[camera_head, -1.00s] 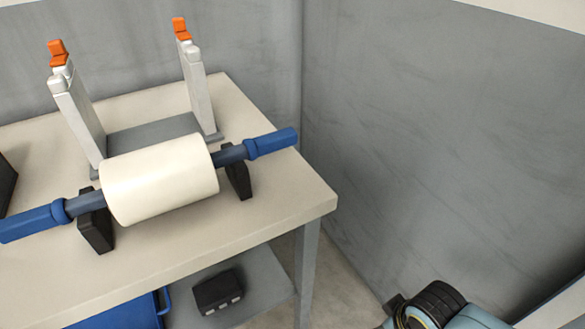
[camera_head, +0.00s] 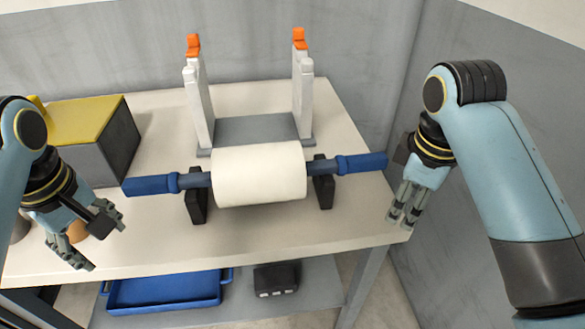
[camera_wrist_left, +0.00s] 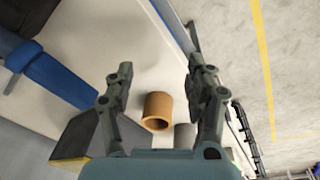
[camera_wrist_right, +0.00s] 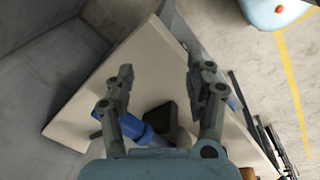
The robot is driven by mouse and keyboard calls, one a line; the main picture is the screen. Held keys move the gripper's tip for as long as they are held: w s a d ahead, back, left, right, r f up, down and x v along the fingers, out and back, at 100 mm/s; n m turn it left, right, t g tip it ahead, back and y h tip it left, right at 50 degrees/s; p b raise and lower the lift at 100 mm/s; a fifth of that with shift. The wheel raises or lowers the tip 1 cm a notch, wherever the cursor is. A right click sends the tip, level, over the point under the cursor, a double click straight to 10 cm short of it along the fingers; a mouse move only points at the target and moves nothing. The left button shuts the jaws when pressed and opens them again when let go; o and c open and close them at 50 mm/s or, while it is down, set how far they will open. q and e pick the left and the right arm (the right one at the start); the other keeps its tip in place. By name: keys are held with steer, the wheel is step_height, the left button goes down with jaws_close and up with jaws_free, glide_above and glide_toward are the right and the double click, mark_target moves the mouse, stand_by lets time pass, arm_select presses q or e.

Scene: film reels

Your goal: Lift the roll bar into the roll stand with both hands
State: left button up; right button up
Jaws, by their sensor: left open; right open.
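The roll bar (camera_head: 258,175) is a white roll on a dark bar with blue handles at both ends. It lies across two black cradle blocks (camera_head: 197,206) on the table. The roll stand (camera_head: 255,130) is behind it, with two white uprights with orange tops on a grey base. My left gripper (camera_head: 92,248) is open and empty, left of and in front of the left blue handle (camera_head: 150,185). My right gripper (camera_head: 402,222) is open and empty, just right of and below the right blue handle (camera_head: 362,163). That handle also shows in the right wrist view (camera_wrist_right: 135,127).
A grey box with a yellow top (camera_head: 90,125) stands at the table's left. An orange-brown cup (camera_wrist_left: 157,110) is near my left gripper. A blue tray (camera_head: 165,290) and a black box (camera_head: 276,278) are on the lower shelf. A wall is behind the table (camera_head: 290,232).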

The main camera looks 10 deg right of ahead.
mark_target(146, 180)
arm_select(q)
steer(key=w+d+r+n, duration=0.1)
steer(key=w+r+n, duration=0.1)
steer(key=w+r, duration=0.1)
steer(key=w+d+r+n+g, duration=0.1)
steer(key=w+d+r+n, duration=0.1)
steer(key=w, duration=0.3)
steer(key=w+d+r+n, duration=0.2)
steer(key=w+r+n, duration=0.1)
steer(key=w, duration=0.1)
steer(key=shift+r+g+h, duration=0.3)
arm_select(e)
steer(key=w+a+r+n, duration=0.1)
steer(key=w+r+n, duration=0.1)
steer(key=w+r, duration=0.1)
steer(key=w+a+r+n+g, duration=0.1)
steer(key=w+a+r+n, duration=0.1)
steer(key=w, duration=0.3)
steer(key=w+a+r+n, duration=0.2)
steer(key=w+r+n, duration=0.1)
steer(key=w, duration=0.1)
steer(key=shift+r+n+g+y, duration=0.3)
steer(key=shift+n, duration=0.1)
arm_select(q)
steer(key=shift+r, duration=0.2)
arm_select(e)
steer(key=shift+r, duration=0.2)
arm_select(q)
steer(key=shift+f, duration=0.1)
